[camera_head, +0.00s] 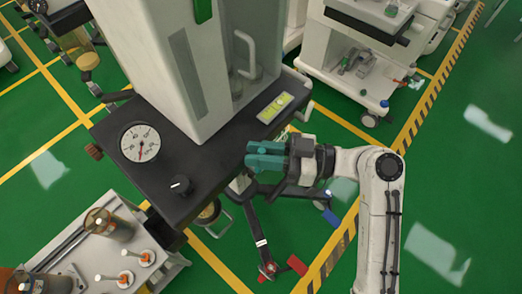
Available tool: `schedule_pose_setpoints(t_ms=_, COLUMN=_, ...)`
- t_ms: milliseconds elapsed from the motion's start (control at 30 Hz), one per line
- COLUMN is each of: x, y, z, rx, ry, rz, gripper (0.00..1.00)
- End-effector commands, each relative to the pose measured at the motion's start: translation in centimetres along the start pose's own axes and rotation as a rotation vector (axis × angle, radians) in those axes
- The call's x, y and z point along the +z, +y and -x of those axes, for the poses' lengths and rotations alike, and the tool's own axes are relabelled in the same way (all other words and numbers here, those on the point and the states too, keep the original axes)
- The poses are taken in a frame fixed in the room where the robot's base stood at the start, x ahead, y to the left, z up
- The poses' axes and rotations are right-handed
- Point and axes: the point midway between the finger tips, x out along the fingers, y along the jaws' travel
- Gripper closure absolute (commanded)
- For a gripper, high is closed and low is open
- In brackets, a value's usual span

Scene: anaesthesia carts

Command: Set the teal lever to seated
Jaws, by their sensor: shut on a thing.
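A teal blocky part (264,157) shows at the right edge of the cart's black shelf, right at the end of my arm; I take it as the teal lever. My gripper (286,160) reaches in from the right and is shut on it. The dark jaws and the arm's end cover part of it, so its pivot and exact setting cannot be told. The cart (163,165) has a black shelf under a tall white column (165,70).
The shelf carries a round gauge (140,142), a black knob (181,185) and a yellow-green panel (275,107). A white cart with amber cylinders (108,224) stands at lower left. Another white cart (365,65) stands at upper right. Green floor is clear at right.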

Motion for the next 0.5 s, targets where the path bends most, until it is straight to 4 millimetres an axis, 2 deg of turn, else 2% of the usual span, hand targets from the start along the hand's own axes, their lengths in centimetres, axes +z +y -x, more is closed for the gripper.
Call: schedule_pose_setpoints(t_ms=500, x=0.25, y=0.4, z=0.28, rx=-0.004, ry=0.038, rz=-0.056, gripper=1.0)
